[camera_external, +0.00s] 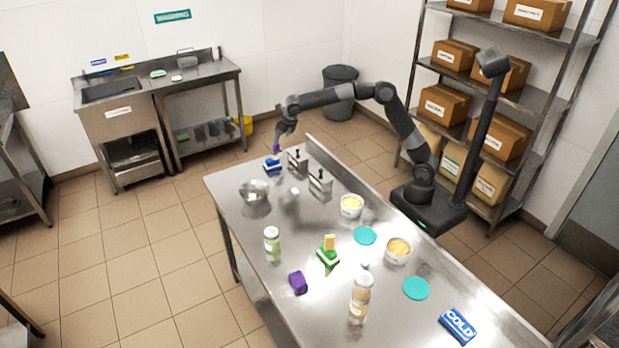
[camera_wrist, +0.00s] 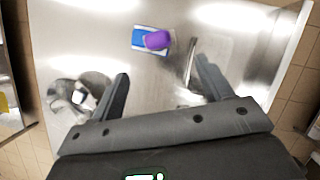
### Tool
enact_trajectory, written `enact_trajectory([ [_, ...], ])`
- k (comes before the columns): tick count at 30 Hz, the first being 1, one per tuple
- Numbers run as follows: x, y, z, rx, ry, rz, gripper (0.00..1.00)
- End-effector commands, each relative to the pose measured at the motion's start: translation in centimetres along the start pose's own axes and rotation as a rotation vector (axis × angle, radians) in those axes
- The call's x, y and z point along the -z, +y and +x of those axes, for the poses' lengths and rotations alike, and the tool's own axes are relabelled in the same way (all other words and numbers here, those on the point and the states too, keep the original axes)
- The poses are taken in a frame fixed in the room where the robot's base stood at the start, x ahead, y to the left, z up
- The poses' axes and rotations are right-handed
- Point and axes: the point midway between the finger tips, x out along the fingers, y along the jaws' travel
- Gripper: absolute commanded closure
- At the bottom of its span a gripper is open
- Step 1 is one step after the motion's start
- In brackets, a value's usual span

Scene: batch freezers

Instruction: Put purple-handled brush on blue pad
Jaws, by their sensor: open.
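The blue pad (camera_external: 272,170) lies at the far left end of the steel table, and it also shows in the wrist view (camera_wrist: 137,43) with a white edge. The purple handle of the brush (camera_external: 276,149) shows just above the pad, below my gripper (camera_external: 282,136). In the wrist view the purple handle (camera_wrist: 157,40) overlaps the right part of the pad. My gripper's fingers (camera_wrist: 163,85) are spread wide with nothing between them. The handle is beyond the fingertips. The brush's lower end and its exact contact with the pad are unclear.
Metal holders (camera_external: 320,182) stand right of the pad, and a metal bowl (camera_external: 254,191) stands in front. A purple block (camera_external: 298,283), a green brush (camera_external: 328,258), jars, tubs and teal lids occupy the table's middle. A COLD pack (camera_external: 458,326) lies at the near right.

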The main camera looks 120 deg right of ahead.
Motion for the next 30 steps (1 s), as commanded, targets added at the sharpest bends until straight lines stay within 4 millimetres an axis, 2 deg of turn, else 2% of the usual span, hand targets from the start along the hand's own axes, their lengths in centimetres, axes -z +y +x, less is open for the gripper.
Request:
enact_trajectory([
  [7,0.4,0.4,-1.1,-0.001,-0.002,0.008,0.28],
  [11,3.0,2.4,-3.5,-0.005,-0.013,0.071,0.28],
  [15,8.4,5.1,-8.1,-0.020,-0.028,0.225,0.28],
  [19,14.0,6.5,-12.2,-0.044,-0.036,0.405,0.28],
  [25,22.4,6.2,-17.5,-0.097,-0.021,0.709,0.28],
  [30,29.1,4.2,-20.8,-0.148,0.029,0.988,0.28],
])
